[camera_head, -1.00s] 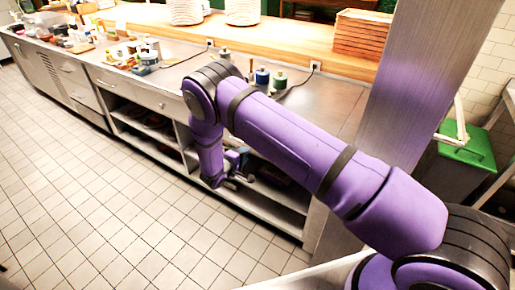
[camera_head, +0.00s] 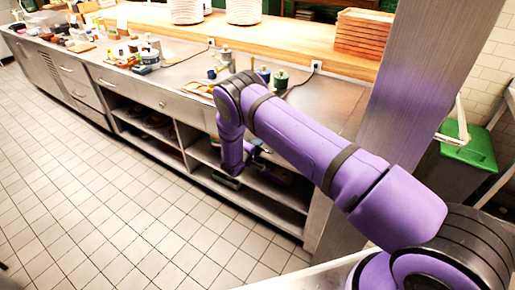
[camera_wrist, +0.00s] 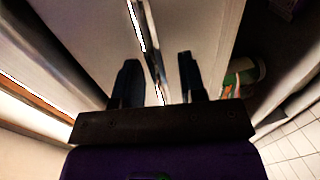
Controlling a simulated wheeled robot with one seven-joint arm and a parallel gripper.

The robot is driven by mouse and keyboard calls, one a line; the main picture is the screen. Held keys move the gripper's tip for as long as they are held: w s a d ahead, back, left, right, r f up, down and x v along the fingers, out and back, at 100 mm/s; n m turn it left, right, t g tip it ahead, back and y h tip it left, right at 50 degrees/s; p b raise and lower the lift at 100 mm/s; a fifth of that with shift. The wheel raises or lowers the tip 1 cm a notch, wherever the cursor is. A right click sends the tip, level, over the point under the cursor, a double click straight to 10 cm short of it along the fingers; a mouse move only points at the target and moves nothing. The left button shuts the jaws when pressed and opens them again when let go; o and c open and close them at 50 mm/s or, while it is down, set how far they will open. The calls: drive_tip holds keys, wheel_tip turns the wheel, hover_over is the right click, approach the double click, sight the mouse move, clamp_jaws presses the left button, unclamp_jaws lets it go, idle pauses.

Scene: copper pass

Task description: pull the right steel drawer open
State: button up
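The counter front farther right is mostly hidden by my arm. My gripper (camera_head: 256,150) is low in front of this right part, partly hidden by my forearm. In the wrist view my gripper (camera_wrist: 160,80) has its two dark fingers apart. A narrow bright-edged strip (camera_wrist: 137,25) runs between them, beside a pale front panel (camera_wrist: 207,35). I cannot tell whether the strip is a handle or an edge, or whether the fingers touch it.
Open shelves (camera_head: 150,128) with stored items lie below the drawers. A green container (camera_wrist: 242,75) shows in the wrist view. Jars (camera_head: 280,79) and dishes stand on the counter. A steel post (camera_head: 410,90) rises at right. The tiled floor (camera_head: 90,190) is clear.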

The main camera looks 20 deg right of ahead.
drive_tip(key=shift+w+d, duration=0.1)
clamp_jaws()
drive_tip(key=f+v, duration=0.2)
drive_tip(key=v, duration=1)
drive_tip(key=f+v, duration=0.3)
drive_tip(key=v, duration=0.9)
drive_tip(key=s+a+f+v, duration=0.1)
drive_tip(key=f+v, duration=0.1)
drive_tip(key=v, duration=1)
drive_tip(key=shift+s+a+f, duration=0.25)
drive_tip(key=shift+a+f, duration=0.1)
unclamp_jaws()
drive_tip(key=shift+a, duration=0.1)
drive_tip(key=v, duration=1)
drive_tip(key=shift+s+a, duration=0.25)
drive_tip(key=shift+s, duration=0.05)
